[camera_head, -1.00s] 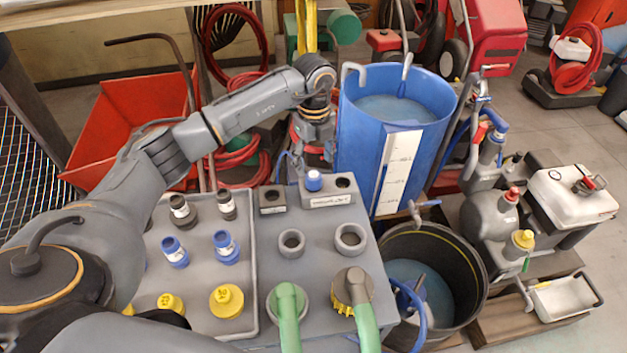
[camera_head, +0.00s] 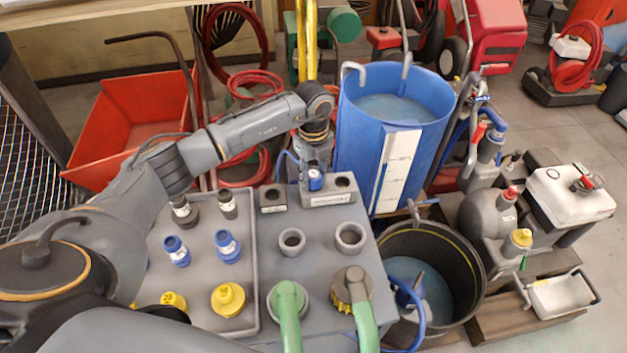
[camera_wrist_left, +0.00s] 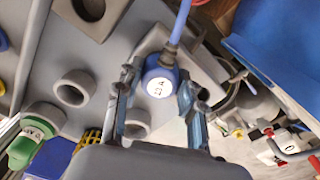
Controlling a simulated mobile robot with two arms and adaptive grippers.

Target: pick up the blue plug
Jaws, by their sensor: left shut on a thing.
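A blue plug (camera_head: 315,180) with a white label stands upright at the left hole of a small grey two-hole block (camera_head: 328,201). My left gripper (camera_head: 314,168) is shut on this plug from behind and above. In the left wrist view the plug (camera_wrist_left: 158,84) is between the two fingers, its white marked face showing. I cannot tell whether its lower end is in the hole or just above it. Two more blue plugs, one (camera_head: 176,252) and another (camera_head: 228,247), stand in the grey tray. My right gripper is not in view.
The grey tray (camera_head: 250,318) also holds black and yellow plugs. Two empty grey rings, left (camera_head: 291,241) and right (camera_head: 350,238), and green-handled connectors (camera_head: 288,302) stand on the grey bench. A tall blue tank (camera_head: 350,130) rises close right of my left gripper.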

